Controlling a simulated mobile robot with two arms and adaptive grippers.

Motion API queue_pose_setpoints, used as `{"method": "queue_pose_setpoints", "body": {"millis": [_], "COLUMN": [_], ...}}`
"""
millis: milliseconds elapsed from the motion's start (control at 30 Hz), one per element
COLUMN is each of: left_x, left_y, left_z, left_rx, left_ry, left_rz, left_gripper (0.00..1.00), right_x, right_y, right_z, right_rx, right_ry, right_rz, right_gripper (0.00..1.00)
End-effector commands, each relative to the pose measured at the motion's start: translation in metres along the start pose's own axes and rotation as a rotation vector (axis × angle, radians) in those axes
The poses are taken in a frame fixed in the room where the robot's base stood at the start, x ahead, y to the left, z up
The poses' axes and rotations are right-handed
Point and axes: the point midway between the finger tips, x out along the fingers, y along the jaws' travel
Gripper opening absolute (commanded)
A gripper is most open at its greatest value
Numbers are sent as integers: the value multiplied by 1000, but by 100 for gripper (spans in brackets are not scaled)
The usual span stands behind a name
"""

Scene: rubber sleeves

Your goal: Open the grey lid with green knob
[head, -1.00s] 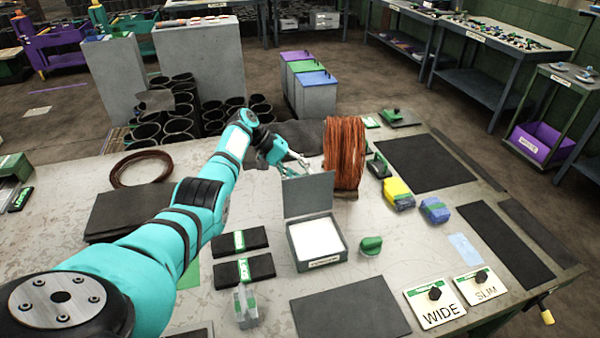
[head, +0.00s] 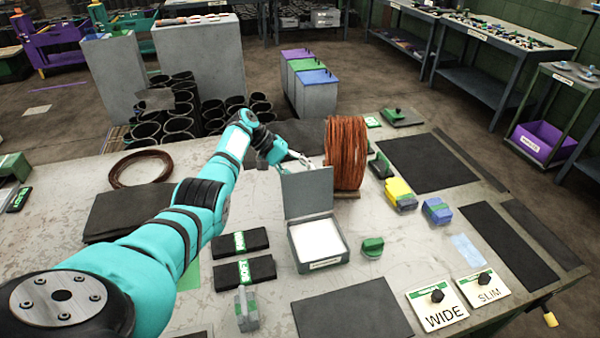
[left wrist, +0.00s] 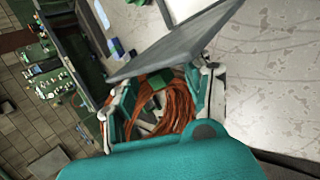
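The grey lid (head: 306,193) stands raised at the back edge of a small grey box (head: 318,262) with a white inside. In the left wrist view the lid (left wrist: 175,45) crosses in front of the fingertips. A green knob (left wrist: 159,80) shows on the lid's outer side, between the fingers; the lid hides it in the head view. My left gripper (head: 296,162) is behind the lid's upper edge. Its fingers (left wrist: 160,95) are spread apart, and I see no grip on the knob. Any contact with the lid is unclear. My right gripper is out of view.
A copper wire coil (head: 345,153) stands close to the right of the lid. A green piece (head: 372,247) lies right of the box. Black labelled packs (head: 245,270) lie to its left. WIDE (head: 437,308) and SLIM (head: 482,289) plates are at front right.

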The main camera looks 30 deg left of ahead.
Motion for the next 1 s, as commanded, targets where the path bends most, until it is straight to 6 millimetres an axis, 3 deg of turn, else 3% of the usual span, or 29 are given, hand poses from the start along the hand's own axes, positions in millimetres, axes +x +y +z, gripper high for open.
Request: {"method": "queue_pose_setpoints", "body": {"millis": [267,700,1000], "left_x": [-16,-102,-120], "left_y": [1,-1,-1], "left_z": [-1,-2,-2], "left_rx": [2,-1,-1], "left_ry": [3,2,-1], "left_rz": [3,0,1], "left_gripper": [51,51,51], "right_x": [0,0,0], "right_y": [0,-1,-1], "right_z": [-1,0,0], "right_rx": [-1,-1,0], "right_ry": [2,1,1], "right_rz": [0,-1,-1], "right_gripper": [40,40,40]}}
